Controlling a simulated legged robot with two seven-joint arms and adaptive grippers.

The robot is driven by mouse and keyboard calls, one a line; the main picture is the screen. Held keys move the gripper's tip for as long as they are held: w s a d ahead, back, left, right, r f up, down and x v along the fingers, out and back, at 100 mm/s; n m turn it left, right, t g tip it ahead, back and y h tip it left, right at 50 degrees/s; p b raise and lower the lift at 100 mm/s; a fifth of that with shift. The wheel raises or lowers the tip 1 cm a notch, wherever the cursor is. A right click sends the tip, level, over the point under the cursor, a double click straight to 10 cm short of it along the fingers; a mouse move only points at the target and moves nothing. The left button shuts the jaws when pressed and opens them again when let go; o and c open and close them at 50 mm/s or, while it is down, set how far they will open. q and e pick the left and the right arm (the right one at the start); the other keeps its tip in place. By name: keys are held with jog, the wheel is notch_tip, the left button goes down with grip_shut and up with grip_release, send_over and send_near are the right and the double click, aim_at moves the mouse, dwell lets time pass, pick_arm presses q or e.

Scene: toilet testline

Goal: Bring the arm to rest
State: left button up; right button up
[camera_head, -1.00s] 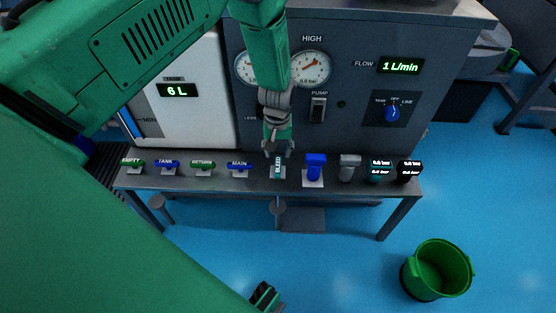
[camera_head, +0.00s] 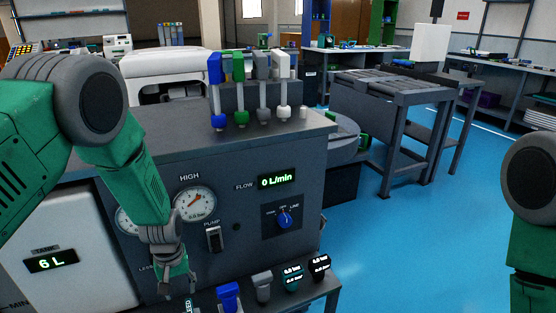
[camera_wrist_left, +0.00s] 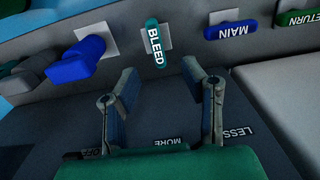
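My left arm comes in from the left in the head view, with its gripper (camera_head: 178,284) hanging in front of the grey panel, below the PUMP switch (camera_head: 213,239). In the left wrist view the two fingers of this gripper (camera_wrist_left: 160,72) are spread apart with nothing between them. The teal BLEED handle (camera_wrist_left: 156,43) is just beyond the fingertips and stands crosswise to the green RETURN (camera_wrist_left: 298,17) and blue MAIN (camera_wrist_left: 231,30) handles. Part of my right arm (camera_head: 535,185) shows at the right edge of the head view; its gripper is out of view.
The panel (camera_head: 262,215) carries gauges (camera_head: 195,204), a FLOW display (camera_head: 276,181) reading 0 L/min and a blue selector knob (camera_head: 285,219). A blue valve (camera_head: 229,296) and a grey one (camera_head: 262,287) stand on the ledge. Blue floor (camera_head: 425,235) is open to the right.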

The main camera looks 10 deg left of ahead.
pick_arm(q)
jog(key=s+d+r+m+p, duration=0.1)
jog(key=s+r+m+p, duration=0.1)
jog(key=s, duration=1.2)
jog(key=s+d+r+m+p, duration=0.1)
jog(key=s+m+p, duration=0.3)
jog(key=s, duration=1.1)
jog(key=shift+d+r+m+t+p, duration=0.3)
jog(key=shift+d+r+m+p, duration=0.1)
jog(key=shift+d+p, duration=0.4)
